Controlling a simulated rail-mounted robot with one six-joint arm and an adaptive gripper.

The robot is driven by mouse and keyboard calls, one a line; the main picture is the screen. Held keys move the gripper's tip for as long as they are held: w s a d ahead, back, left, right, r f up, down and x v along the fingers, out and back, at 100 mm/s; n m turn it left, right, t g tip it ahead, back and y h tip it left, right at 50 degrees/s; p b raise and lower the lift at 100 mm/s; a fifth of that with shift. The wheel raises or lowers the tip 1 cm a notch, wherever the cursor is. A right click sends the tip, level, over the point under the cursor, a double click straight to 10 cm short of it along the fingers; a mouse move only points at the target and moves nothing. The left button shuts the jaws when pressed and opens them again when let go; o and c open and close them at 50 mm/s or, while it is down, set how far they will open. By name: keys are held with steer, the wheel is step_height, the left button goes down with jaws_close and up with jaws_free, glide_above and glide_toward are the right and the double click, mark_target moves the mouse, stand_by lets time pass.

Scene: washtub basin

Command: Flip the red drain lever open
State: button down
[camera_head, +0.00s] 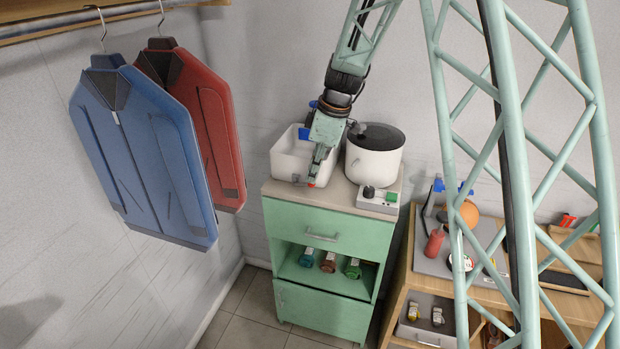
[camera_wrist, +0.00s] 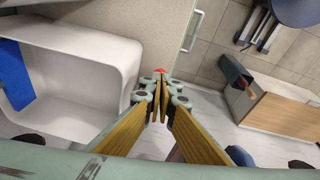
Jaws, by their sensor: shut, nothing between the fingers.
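The red drain lever shows only as a small red tip (camera_wrist: 160,71) just past my fingertips in the wrist view. In the head view it is a red spot (camera_head: 311,184) right under the end of my gripper (camera_head: 317,170), near the basin's front right corner. My gripper (camera_wrist: 160,88) is shut and empty, its fingertips close together. I cannot tell whether the fingertips touch the lever. The white washtub basin (camera_head: 284,163) stands on the cabinet top, left of my gripper. It fills the left of the wrist view (camera_wrist: 118,75). The lever's angle is mostly hidden by my fingers.
A white pot (camera_head: 372,163) and a grey box with a knob and green button (camera_head: 378,203) stand right of the basin on the green cabinet (camera_head: 305,220). A blue item (camera_wrist: 14,65) is inside the basin. Blue (camera_head: 150,150) and red (camera_head: 215,140) jackets hang at left.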

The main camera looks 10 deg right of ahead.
steer(key=shift+s+d+f+b, duration=0.15)
steer(key=shift+d+f+b, duration=0.1)
steer(key=shift+f+b, duration=0.25)
steer(key=shift+a+r, duration=0.1)
steer(key=shift+r, duration=0.15)
stand_by(0.3)
steer(key=shift+a+r, duration=0.5)
steer(key=shift+r, duration=0.2)
steer(key=s+d+p+v, duration=0.1)
steer(key=d+p+v, duration=0.1)
steer(key=v, duration=0.8)
steer(key=shift+f, duration=0.15)
